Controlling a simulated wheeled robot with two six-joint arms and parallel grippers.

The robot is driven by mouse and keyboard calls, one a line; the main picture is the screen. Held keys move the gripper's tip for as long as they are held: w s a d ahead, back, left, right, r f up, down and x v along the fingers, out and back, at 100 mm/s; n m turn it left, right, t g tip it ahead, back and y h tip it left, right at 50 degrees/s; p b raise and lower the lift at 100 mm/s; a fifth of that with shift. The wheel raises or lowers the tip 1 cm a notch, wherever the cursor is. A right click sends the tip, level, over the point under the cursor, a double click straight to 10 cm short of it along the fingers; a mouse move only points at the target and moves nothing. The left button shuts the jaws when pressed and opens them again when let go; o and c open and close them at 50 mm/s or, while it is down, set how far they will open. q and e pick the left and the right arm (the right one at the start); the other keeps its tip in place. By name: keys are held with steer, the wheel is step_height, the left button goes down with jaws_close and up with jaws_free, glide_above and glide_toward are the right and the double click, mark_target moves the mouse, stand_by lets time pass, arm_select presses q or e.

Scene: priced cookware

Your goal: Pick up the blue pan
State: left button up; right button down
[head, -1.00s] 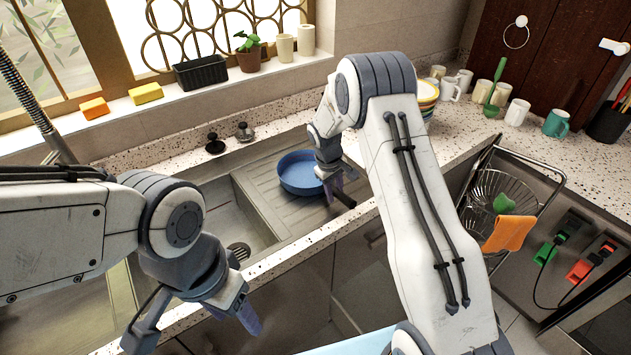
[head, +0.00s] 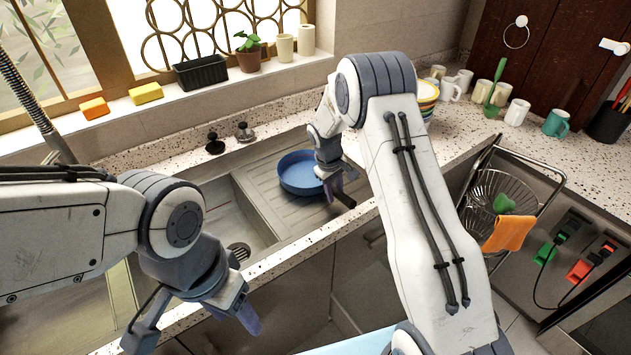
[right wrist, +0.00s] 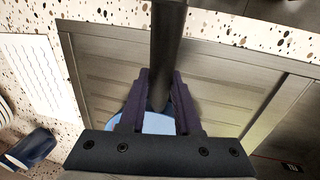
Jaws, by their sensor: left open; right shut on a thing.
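The blue pan (head: 299,174) sits on the ridged drainboard of the sink, its dark handle (head: 345,199) pointing toward the front right. My right gripper (head: 334,187) is at the handle, close to the pan's rim. In the right wrist view the dark handle (right wrist: 166,55) runs between the two fingers of my right gripper (right wrist: 160,90), which are shut on it. Part of the blue pan (right wrist: 158,123) shows behind the fingers; the rest is hidden by the gripper. My left gripper (head: 198,330) is open and empty at the lower left, in front of the sink's front edge.
The sink basin (head: 213,205) lies left of the drainboard. Stacked bowls (head: 427,95) and several mugs stand on the counter at the back right. A wire dish rack (head: 500,195) with an orange cloth (head: 508,233) is at the right. A black planter (head: 201,73) stands on the sill.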

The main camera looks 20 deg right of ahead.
steer(key=shift+w+r, duration=0.1)
steer(key=shift+r, duration=0.1)
steer(key=shift+r+b, duration=0.35)
steer(key=shift+r, duration=0.2)
step_height(320, 180, up, 2)
steer(key=shift+r+b, duration=0.25)
steer(key=shift+b, duration=0.25)
steer(key=s+d+r+b, duration=0.3)
steer(key=s+d+r, duration=0.4)
steer(key=s+d, duration=0.1)
steer(key=shift+d, duration=0.3)
steer(key=shift+r, duration=0.1)
